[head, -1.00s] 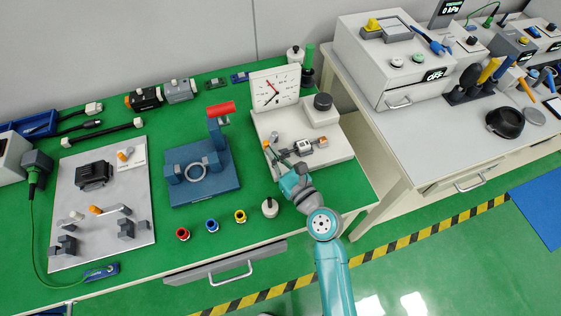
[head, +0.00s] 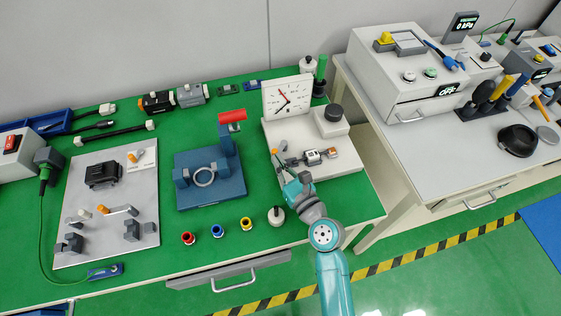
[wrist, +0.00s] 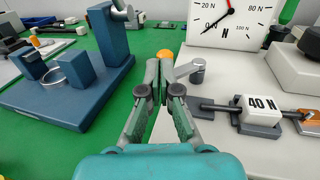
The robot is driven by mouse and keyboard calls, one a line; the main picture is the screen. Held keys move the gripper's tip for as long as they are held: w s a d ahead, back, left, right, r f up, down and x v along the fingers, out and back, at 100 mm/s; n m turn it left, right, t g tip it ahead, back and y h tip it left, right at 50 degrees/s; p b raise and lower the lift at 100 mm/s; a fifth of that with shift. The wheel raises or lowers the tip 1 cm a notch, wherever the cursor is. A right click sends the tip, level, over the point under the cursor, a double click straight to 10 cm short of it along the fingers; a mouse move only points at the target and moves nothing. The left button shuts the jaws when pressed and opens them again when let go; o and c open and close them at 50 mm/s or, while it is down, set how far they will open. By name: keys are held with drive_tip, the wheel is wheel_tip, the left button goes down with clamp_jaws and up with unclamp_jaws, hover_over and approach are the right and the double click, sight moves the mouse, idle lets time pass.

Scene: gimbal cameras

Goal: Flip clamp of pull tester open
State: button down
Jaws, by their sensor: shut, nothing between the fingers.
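The pull tester is a white base (head: 343,154) with an upright dial gauge (head: 289,96) marked N; its dial also shows in the wrist view (wrist: 238,22). A grey clamp lever (wrist: 187,70) with an orange knob (wrist: 165,54) sits on the tester's left part. My gripper (wrist: 160,75) is shut and empty. Its fingertips are at the lever's knob end and partly hide it; I cannot tell whether they touch. The lever lies roughly level. In the head view my gripper (head: 280,163) reaches over the tester's front left edge.
A block marked 40 N (wrist: 261,109) sits on a rod right of the lever. A blue fixture with a red handle (head: 212,178) stands left. A white knobbed weight (head: 276,215) and several coloured spools (head: 217,231) are in front. Green table shows between fixture and tester.

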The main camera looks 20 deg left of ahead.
drive_tip(key=shift+a, duration=1.25)
drive_tip(key=shift+w+a, duration=0.2)
drive_tip(key=shift+a, duration=0.45)
drive_tip(key=shift+w+a, duration=0.2)
drive_tip(key=shift+a, duration=0.45)
drive_tip(key=shift+s+d, duration=0.1)
drive_tip(key=v, duration=1.1)
drive_tip(key=shift+s+d, duration=0.25)
drive_tip(key=shift+d, duration=0.05)
